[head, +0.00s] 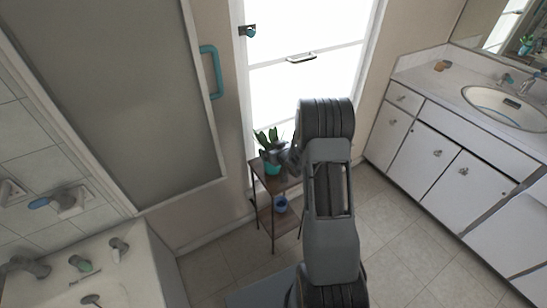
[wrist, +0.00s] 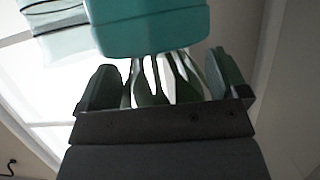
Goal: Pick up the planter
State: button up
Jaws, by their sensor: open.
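The planter is a teal pot (head: 271,167) with green leaves, standing on the top shelf of a small brown stand (head: 262,180) by the window. In the wrist view the teal pot (wrist: 150,28) fills the top, with its leaves hanging down in the picture (wrist: 150,85). My gripper (wrist: 165,80) is open, with one finger on each side of the leaves. The pot itself lies beyond the fingertips. I cannot tell whether the fingers touch the leaves. In the head view my arm covers most of the gripper, just right of the planter.
A small blue pot (head: 280,204) sits on the stand's lower shelf. A shower door (head: 120,90) with a teal handle (head: 211,72) and a bathtub (head: 120,275) are left. White cabinets (head: 440,160) with a sink (head: 505,107) are right. Tiled floor (head: 400,240) is clear before them.

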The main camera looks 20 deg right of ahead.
jog(key=shift+w+f, duration=0.3)
jog(key=shift+w, duration=0.35)
grip_shut()
jog(key=shift+r, duration=0.15)
dwell(0.6)
